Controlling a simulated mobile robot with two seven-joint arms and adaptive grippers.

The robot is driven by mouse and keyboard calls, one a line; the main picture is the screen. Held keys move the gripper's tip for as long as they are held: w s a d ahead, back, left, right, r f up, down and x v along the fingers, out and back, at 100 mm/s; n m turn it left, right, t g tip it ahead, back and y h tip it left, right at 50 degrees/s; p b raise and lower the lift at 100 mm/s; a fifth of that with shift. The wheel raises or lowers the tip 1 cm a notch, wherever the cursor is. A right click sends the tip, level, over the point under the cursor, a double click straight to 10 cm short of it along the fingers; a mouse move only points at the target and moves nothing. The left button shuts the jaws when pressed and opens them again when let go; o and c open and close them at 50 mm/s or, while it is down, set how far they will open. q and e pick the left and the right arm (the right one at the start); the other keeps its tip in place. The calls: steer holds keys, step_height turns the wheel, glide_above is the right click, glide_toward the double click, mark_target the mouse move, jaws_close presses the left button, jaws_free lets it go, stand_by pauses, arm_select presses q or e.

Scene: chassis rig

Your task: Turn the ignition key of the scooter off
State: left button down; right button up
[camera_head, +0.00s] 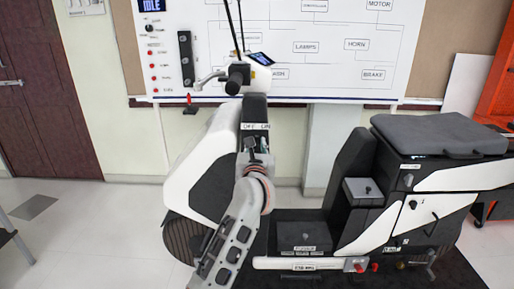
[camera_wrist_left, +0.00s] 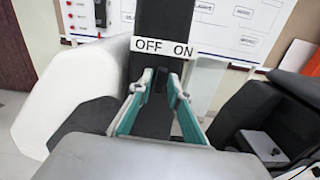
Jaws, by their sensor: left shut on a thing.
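The scooter (camera_head: 205,160) stands before the wall board, its white and black front at the left and its seat at the right. A white OFF/ON label (camera_wrist_left: 163,47) is on its dark column, with OFF on the left and ON on the right; it also shows in the head view (camera_head: 255,126). My left gripper (camera_wrist_left: 160,80) is at the column just below the label, its green-sided fingers closed on a small dark thing, apparently the ignition key. The key is mostly hidden between the fingertips, so I cannot tell its angle. My right gripper is not in view.
The handlebar and display (camera_head: 262,59) rise above the label. A wiring board (camera_head: 330,40) hangs on the wall behind. Open floor (camera_head: 90,230) lies at the left.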

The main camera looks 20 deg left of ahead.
arm_select(q)
steer(key=shift+n, duration=0.3)
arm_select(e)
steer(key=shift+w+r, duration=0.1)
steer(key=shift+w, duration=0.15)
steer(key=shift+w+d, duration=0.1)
arm_select(q)
steer(key=c, duration=2.1)
jaws_free()
steer(key=shift+c, duration=0.2)
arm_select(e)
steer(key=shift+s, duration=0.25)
arm_select(q)
steer(key=v, duration=0.7)
steer(key=shift+s, duration=0.3)
